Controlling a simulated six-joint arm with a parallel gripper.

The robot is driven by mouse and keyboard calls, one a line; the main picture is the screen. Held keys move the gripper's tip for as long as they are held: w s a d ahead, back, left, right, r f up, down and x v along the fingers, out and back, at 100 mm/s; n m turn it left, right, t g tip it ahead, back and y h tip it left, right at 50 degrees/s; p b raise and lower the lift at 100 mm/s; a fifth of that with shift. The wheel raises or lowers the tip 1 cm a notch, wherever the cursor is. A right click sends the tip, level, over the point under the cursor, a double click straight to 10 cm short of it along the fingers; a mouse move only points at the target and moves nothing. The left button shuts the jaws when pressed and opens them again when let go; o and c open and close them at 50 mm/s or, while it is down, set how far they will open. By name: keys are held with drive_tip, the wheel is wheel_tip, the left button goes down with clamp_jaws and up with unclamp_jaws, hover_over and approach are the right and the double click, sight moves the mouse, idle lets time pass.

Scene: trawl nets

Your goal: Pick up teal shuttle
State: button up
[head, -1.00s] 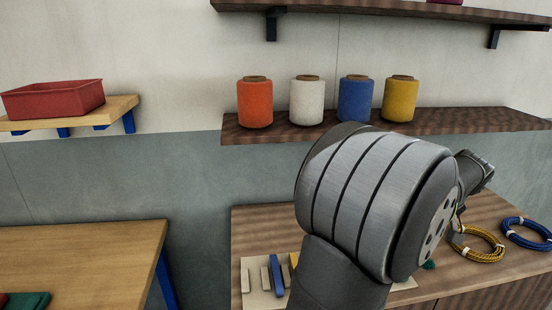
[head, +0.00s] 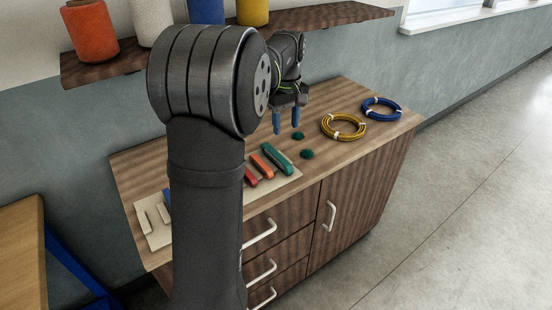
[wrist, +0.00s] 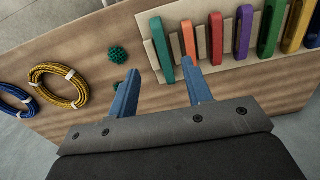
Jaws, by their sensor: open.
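The teal shuttle (head: 278,160) lies at the right end of a row of shuttles on a pale board on the wooden cabinet top. In the wrist view it is the leftmost shuttle (wrist: 162,48), flat on the board and in full view. My gripper (head: 286,124) is open and empty, with its blue fingers pointing down above the cabinet top. In the wrist view the fingertips (wrist: 160,70) appear on either side of the shuttle's near end, apart from it and higher.
An orange shuttle (head: 260,167) lies close beside the teal one, with several more along the board (wrist: 149,50). Two dark green knots (head: 298,135) (head: 307,153) lie to its right. Yellow (head: 343,127) and blue (head: 381,108) rope coils lie farther right. A spool shelf (head: 330,17) is behind.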

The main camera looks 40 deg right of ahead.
hover_over(287, 164)
drive_tip(key=f, duration=1)
drive_tip(key=shift+w+a, duration=0.2)
drive_tip(key=shift+w, duration=0.05)
drive_tip(key=shift+s+d+f, duration=0.15)
drive_tip(key=shift+f, duration=2.55)
clamp_jaws()
drive_tip(key=shift+r, duration=0.1)
